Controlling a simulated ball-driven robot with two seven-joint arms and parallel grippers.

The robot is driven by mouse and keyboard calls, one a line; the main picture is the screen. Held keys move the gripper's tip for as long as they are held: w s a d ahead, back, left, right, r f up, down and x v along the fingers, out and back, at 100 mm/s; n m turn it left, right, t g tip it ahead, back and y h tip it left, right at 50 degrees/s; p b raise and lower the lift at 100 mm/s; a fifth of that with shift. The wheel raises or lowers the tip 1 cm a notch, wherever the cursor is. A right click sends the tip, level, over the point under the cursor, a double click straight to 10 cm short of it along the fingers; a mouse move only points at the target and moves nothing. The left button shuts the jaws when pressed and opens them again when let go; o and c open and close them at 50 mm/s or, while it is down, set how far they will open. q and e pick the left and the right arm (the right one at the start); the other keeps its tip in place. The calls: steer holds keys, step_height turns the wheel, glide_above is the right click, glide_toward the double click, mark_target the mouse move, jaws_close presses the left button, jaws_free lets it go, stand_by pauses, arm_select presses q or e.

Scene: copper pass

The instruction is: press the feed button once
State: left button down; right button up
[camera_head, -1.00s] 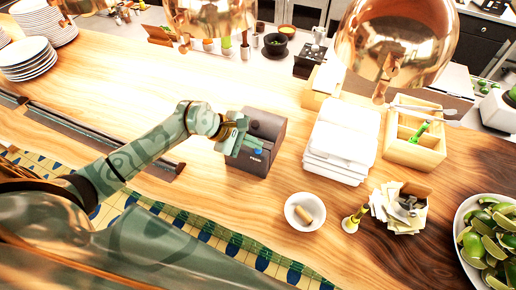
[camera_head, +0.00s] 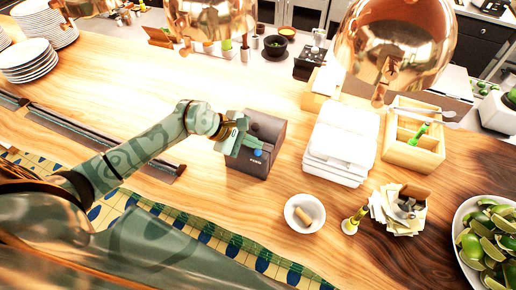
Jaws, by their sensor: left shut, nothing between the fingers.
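A dark box-shaped machine (camera_head: 262,135) stands on the wooden counter near the middle of the head view. A blue feed button (camera_head: 258,152) shows on its front face, above small light lettering. My left gripper (camera_head: 243,142) is shut and empty, its green fingers at the left part of the machine's front, close beside the button. I cannot tell whether the fingertips touch the machine or the button. My right gripper is not in view.
A stack of white trays (camera_head: 342,140) stands right of the machine, with a wooden caddy (camera_head: 413,150) beyond it. A white bowl (camera_head: 304,213) sits in front. Copper lamps (camera_head: 392,45) hang above. The counter left of the machine is mostly clear.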

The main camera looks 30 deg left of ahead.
mark_target(253, 154)
arm_select(q)
steer(key=shift+r, duration=0.25)
step_height(253, 154, up, 5)
steer(key=p, duration=0.3)
steer(key=shift+f, duration=0.1)
steer(key=shift+s, duration=0.1)
stand_by(0.9)
